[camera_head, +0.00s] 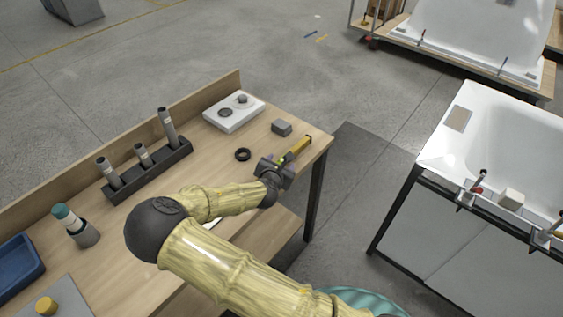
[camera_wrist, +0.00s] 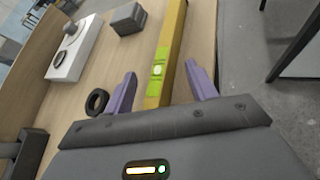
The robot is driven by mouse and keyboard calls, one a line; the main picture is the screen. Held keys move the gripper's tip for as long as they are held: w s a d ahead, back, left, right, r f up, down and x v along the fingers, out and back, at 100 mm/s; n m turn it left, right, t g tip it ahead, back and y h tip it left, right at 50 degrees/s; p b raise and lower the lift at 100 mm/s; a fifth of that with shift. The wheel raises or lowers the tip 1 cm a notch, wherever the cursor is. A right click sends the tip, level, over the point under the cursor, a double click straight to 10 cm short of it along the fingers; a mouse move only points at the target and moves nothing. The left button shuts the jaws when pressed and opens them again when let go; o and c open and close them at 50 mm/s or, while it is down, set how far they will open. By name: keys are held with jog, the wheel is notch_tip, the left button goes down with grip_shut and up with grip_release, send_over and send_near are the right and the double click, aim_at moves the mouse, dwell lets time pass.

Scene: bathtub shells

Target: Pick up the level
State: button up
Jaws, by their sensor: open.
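The level is a long yellow bar with a green vial window. It lies on the wooden workbench (camera_head: 207,164) near the right end, and its far part (camera_head: 299,146) shows past my gripper in the head view. In the wrist view the level (camera_wrist: 165,55) runs from the top down between my fingers. My gripper (camera_wrist: 162,85) is open, with one purple finger on each side of the level and a gap on both sides. In the head view my gripper (camera_head: 278,165) is over the bench and hides the near part of the level.
A black ring (camera_head: 243,154), a grey block (camera_head: 281,127) and a white plate with round parts (camera_head: 234,112) lie close by. A dark rack (camera_head: 150,172) holds several cylinders. A white bathtub shell (camera_head: 510,140) stands right, across open floor.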

jog(key=shift+w+d+f, duration=0.1)
jog(key=shift+w+f, duration=0.2)
jog(key=shift+w, duration=0.2)
jog(key=shift+c, duration=0.5)
jog(key=c, duration=1.1)
